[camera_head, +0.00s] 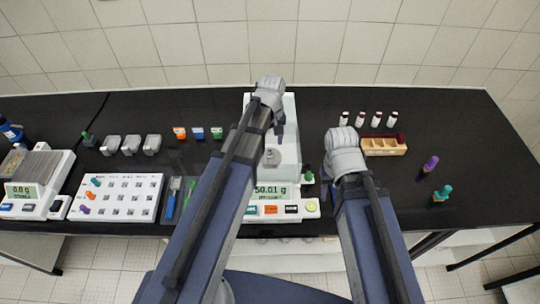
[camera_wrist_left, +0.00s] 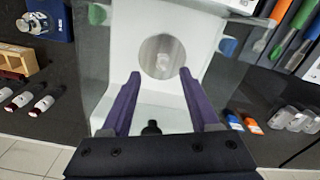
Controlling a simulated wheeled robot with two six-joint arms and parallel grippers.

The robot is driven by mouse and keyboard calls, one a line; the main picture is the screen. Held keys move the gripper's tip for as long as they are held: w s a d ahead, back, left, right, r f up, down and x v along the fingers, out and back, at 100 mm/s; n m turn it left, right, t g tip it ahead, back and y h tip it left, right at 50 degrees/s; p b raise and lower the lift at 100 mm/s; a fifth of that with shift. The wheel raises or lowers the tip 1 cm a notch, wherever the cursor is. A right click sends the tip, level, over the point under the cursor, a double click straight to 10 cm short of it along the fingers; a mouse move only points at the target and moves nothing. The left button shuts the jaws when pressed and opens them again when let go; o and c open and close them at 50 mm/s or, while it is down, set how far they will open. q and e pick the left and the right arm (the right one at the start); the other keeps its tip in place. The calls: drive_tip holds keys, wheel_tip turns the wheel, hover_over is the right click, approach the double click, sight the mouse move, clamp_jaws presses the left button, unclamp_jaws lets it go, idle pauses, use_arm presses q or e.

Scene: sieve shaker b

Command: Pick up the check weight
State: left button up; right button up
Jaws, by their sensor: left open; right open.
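The check weight (camera_head: 272,157), a small metal piece, stands on the round pan of the white balance (camera_head: 287,207), whose display reads 50.01 g. In the left wrist view the weight (camera_wrist_left: 164,61) sits on the round metal pan (camera_wrist_left: 150,45). My left gripper (camera_head: 279,132) is above the back part of the balance pan area. Its purple fingers (camera_wrist_left: 160,76) are spread, with the weight showing beyond and between their tips, and nothing between them. My right gripper (camera_head: 327,172) is right of the balance; its fingers are mostly hidden by the wrist.
A green-capped bottle (camera_head: 308,175) stands close to the balance's right side. A wooden rack (camera_head: 384,147) and several red-capped vials are at the right. A white tray with holes (camera_head: 118,190), spatulas (camera_head: 172,196) and another balance (camera_head: 38,168) are at the left.

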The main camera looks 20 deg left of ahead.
sight(270, 151)
use_arm(q)
drive_tip(key=f+b, duration=0.4)
drive_tip(key=f, duration=0.1)
drive_tip(key=shift+a, duration=0.2)
clamp_jaws()
idle(0.3)
